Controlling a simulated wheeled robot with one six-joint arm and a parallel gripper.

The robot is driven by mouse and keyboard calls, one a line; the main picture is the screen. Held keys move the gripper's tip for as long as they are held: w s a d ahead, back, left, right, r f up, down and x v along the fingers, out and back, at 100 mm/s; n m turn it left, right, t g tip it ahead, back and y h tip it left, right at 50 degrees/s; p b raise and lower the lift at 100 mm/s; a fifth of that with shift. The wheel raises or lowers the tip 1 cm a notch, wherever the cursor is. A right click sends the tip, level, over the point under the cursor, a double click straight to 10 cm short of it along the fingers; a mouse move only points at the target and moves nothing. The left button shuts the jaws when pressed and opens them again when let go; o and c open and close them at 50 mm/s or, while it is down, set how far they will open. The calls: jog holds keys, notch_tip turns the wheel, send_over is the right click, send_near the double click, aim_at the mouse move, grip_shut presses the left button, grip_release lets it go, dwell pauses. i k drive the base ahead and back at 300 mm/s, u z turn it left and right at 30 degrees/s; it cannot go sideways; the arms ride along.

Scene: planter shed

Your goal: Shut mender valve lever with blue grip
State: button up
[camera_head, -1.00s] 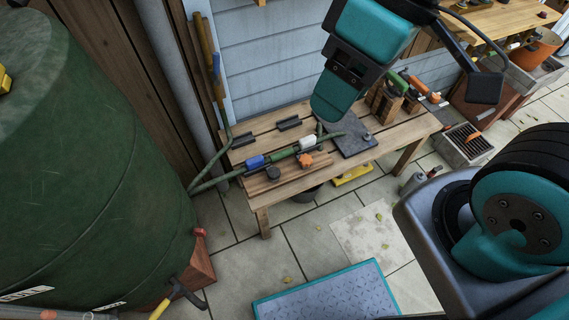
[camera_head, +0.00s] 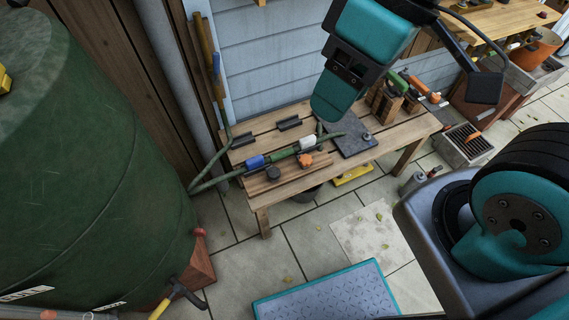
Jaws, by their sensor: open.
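A green hose assembly lies along the slatted wooden bench (camera_head: 243,141). A blue grip (camera_head: 256,161) sits at its left part, close along the hose. A white grip (camera_head: 307,142) sits further right on the same line. Whether the blue-gripped lever stands along or across the hose is too small to tell for sure. My gripper (camera_head: 333,95) is high in the picture, with teal and black parts, pointing down. It looks empty and apart from the hose. Its second finger is hidden, and it covers part of the bench's back.
An orange knob (camera_head: 305,160) and a dark round knob (camera_head: 273,173) are beside the hose. A dark plate (camera_head: 352,140) lies to the right. A large green barrel (camera_head: 90,170) fills the left. The paved floor before the bench has a teal-edged mat (camera_head: 328,292).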

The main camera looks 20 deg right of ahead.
aim_at(215, 76)
jog(key=k, duration=0.5)
jog(key=u, duration=0.75)
jog(key=i, duration=0.8)
jog(key=z, duration=0.5)
